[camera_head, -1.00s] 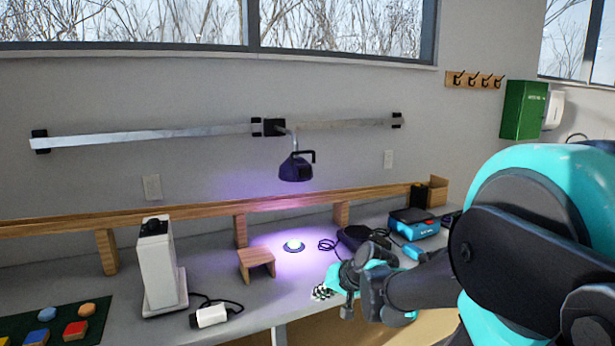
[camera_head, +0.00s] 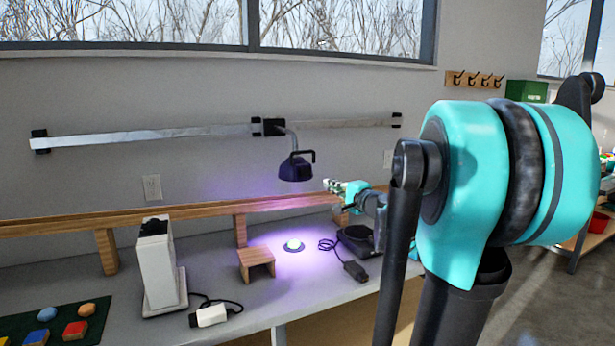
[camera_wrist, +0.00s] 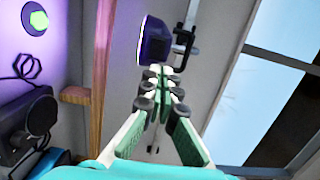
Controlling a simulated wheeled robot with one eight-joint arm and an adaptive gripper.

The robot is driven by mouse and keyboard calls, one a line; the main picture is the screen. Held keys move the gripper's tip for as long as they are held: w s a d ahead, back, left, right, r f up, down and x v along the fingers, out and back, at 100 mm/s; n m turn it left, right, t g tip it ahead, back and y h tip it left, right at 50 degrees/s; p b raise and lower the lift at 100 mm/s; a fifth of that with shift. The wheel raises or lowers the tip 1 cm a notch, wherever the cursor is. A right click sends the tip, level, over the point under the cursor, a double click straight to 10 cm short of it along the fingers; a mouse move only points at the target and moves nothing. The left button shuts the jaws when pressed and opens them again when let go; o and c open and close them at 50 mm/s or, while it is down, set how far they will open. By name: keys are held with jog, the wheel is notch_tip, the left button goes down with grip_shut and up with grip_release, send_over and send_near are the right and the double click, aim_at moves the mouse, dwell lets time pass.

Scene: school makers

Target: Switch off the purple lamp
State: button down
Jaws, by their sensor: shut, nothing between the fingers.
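The purple lamp (camera_head: 296,168) hangs from a wall rail on a bent arm and casts purple light on the bench. In the wrist view the lamp head (camera_wrist: 154,42) is ahead of the fingertips, with a black handle (camera_wrist: 183,44) on its side. A round glowing green-white disc (camera_head: 293,245) lies on the bench under the lamp; it also shows in the wrist view (camera_wrist: 36,20). My gripper (camera_head: 332,185) is shut and empty, to the right of the lamp and slightly lower. In the wrist view my gripper (camera_wrist: 156,73) points at the lamp, apparently close; contact cannot be told.
A wooden shelf rail (camera_head: 170,214) runs along the bench below the lamp. A small wooden stand (camera_head: 256,262), a white device (camera_head: 158,265) and a black device with a cable (camera_head: 357,241) stand on the bench. The air left of the lamp is clear.

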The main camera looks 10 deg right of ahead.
aim_at(302, 172)
jog(key=shift+w+a, duration=0.1)
jog(key=x, duration=1.3)
jog(key=shift+w+a+f, duration=0.1)
jog(key=shift+w+a, duration=0.1)
jog(key=shift+w, duration=0.15)
jog(key=shift+w+a, duration=0.2)
